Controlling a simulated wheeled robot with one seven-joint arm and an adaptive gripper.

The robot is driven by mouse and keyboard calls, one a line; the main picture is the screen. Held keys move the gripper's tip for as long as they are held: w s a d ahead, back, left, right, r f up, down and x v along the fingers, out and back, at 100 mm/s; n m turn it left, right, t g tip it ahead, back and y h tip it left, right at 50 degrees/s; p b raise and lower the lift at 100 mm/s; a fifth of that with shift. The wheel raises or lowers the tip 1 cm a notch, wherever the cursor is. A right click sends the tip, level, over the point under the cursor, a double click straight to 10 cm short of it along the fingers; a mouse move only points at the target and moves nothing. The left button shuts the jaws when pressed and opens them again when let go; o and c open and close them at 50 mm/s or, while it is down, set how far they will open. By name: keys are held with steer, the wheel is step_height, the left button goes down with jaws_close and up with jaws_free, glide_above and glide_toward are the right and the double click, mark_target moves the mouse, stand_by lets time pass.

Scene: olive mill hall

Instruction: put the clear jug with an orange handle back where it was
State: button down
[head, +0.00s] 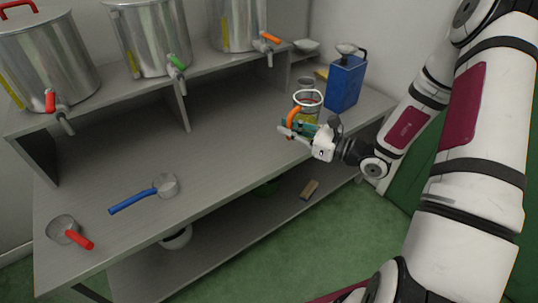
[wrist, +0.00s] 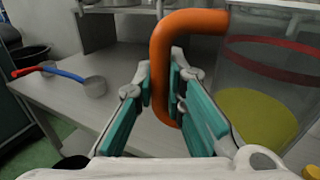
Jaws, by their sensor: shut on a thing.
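The clear jug (head: 308,104) has an orange handle, a white rim, a red band and a yellow lower part. It stands upright at the right end of the bench in the head view. My gripper (head: 294,131) is shut on the orange handle (wrist: 160,65), with the teal finger pads on either side of it in the wrist view. The jug's clear body (wrist: 268,75) fills the right of that view. My gripper hides the jug's lower part in the head view, so I cannot tell whether its base touches the bench.
A blue can (head: 346,83) with a funnel stands close right of the jug. A grey bowl-like item (head: 306,82) sits behind it. Steel tanks (head: 150,38) with taps line the raised shelf. A blue-handled scoop (head: 166,186) and red-handled scoop (head: 62,228) lie left. The bench middle (head: 225,135) is clear.

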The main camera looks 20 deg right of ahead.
steer(key=s+d+f+n+g+y+b, duration=0.1)
steer(key=d+f+n+g+y+b, duration=0.15)
steer(key=f+b, duration=0.8)
steer(key=shift+m+h, duration=0.25)
steer(key=shift+m, duration=0.1)
steer(key=shift+w+a+f+b, duration=0.9)
steer(key=shift+w+a, duration=0.45)
steer(key=shift+w, duration=0.85)
steer(key=shift+w+a+f+b, duration=0.85)
steer(key=shift+w+a, duration=0.5)
steer(key=shift+w, duration=0.9)
steer(key=shift+w+a+f+b, duration=0.75)
steer(key=shift+w+a+b, duration=0.45)
steer(key=shift+w, duration=1)
steer(key=shift+a+f, duration=0.1)
steer(key=shift+a, duration=0.05)
steer(key=c, duration=2)
jaws_free()
steer(key=shift+f, duration=0.1)
steer(key=o, duration=0.3)
steer(key=shift+o, duration=0.2)
